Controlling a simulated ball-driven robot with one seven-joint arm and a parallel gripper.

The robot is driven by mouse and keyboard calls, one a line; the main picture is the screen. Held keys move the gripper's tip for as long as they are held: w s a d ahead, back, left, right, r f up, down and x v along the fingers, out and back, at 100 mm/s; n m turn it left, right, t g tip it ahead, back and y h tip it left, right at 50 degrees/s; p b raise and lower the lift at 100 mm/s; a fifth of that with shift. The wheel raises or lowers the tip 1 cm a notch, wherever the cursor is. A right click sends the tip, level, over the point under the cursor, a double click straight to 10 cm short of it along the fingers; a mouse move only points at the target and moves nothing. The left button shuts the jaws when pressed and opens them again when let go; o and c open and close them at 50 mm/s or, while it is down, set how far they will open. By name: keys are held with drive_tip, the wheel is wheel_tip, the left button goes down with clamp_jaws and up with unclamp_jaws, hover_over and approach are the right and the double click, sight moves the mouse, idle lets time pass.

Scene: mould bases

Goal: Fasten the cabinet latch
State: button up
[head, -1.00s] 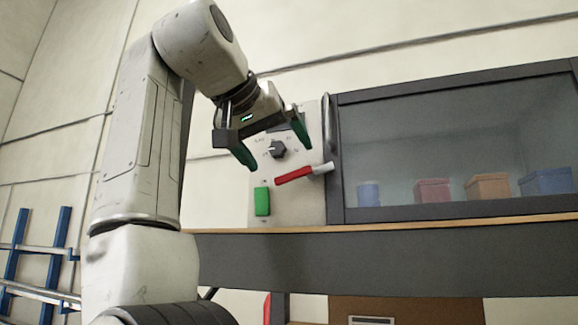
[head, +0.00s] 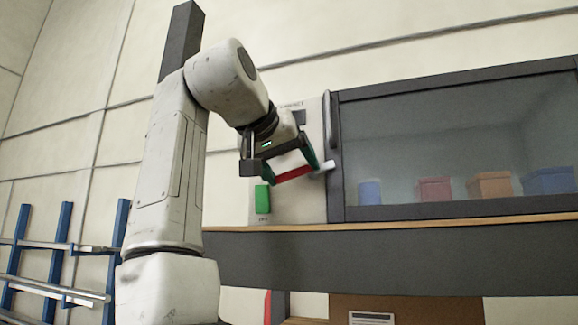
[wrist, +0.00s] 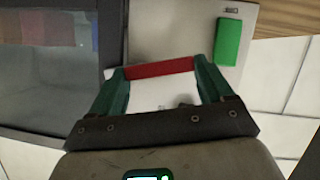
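The latch is a red bar (head: 294,173) with a pale tip (head: 328,165) on a light panel (head: 312,205), just left of the cabinet's glass door (head: 450,130). It slants slightly up to the right, its tip by the door frame. In the wrist view the red bar (wrist: 160,68) spans the gap between my fingertips. My gripper (head: 284,164) is at the latch with its green fingers wide apart. I cannot tell whether they touch the bar. The gripper hides the panel's dial and part of the latch.
A green block (head: 262,199) is on the panel below left of the latch. A vertical door handle (head: 333,122) rises close to its right. Coloured bins (head: 491,185) stand behind the glass. A wooden ledge (head: 420,221) runs below. A blue rack (head: 62,230) stands at left.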

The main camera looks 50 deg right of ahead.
drive_tip(key=c, duration=0.5)
drive_tip(key=m+p, duration=0.1)
drive_tip(key=m+t+p, duration=0.1)
drive_tip(key=shift+s+r+y+p, duration=0.1)
drive_tip(key=shift+r+y+p, duration=0.2)
drive_tip(key=shift+r+p, duration=0.1)
drive_tip(key=o, duration=1)
drive_tip(key=shift+c, duration=0.2)
drive_tip(key=b+v, duration=0.2)
drive_tip(key=v, duration=0.8)
drive_tip(key=shift+s+a, duration=0.25)
drive_tip(key=shift+a, duration=0.1)
